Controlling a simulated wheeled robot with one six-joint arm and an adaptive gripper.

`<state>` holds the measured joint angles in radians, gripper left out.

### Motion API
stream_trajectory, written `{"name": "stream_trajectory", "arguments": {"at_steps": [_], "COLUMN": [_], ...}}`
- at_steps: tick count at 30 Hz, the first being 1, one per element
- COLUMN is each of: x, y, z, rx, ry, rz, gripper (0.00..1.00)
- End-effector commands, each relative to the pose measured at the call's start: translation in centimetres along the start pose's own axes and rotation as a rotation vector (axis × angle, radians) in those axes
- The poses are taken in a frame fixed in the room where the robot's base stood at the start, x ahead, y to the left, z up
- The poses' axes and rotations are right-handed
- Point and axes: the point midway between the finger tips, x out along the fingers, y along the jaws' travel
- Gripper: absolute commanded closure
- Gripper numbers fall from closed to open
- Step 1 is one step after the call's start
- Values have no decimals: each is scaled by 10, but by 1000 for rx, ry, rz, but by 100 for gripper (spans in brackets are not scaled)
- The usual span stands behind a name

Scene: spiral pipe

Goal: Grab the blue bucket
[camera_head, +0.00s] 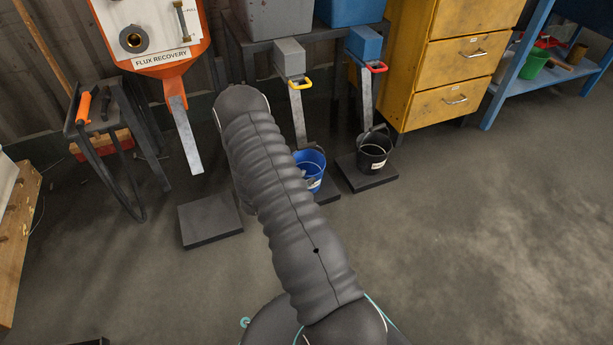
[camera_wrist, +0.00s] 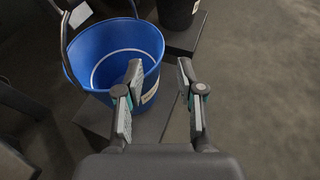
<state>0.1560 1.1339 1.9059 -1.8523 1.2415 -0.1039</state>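The blue bucket (camera_head: 312,165) stands on a dark square plate under a chute in the head view, partly hidden by my arm. In the wrist view the blue bucket (camera_wrist: 96,62) is close, at the upper left, upright, with a dark handle at its left. My gripper (camera_wrist: 158,72) is open. Its left finger overlaps the bucket's right rim in the picture, and its right finger is outside the bucket, to the right. I cannot tell whether either finger touches the rim. In the head view my arm hides the gripper.
A black bucket (camera_head: 374,153) stands on a plate (camera_head: 362,180) to the right, and it shows in the wrist view (camera_wrist: 178,10). An empty plate (camera_head: 209,219) lies left. Chutes hang above the buckets. A yellow drawer cabinet (camera_head: 455,70) stands behind at right. The right floor is clear.

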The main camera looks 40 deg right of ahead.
Motion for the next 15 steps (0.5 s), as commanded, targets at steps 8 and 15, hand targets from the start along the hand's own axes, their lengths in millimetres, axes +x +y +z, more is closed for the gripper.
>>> {"name": "stream_trajectory", "arguments": {"at_steps": [8,15], "x": [27,44], "y": [0,0], "z": [0,-1], "rx": [2,2], "ry": [0,1], "rz": [-1,-2], "gripper": [62,62]}}
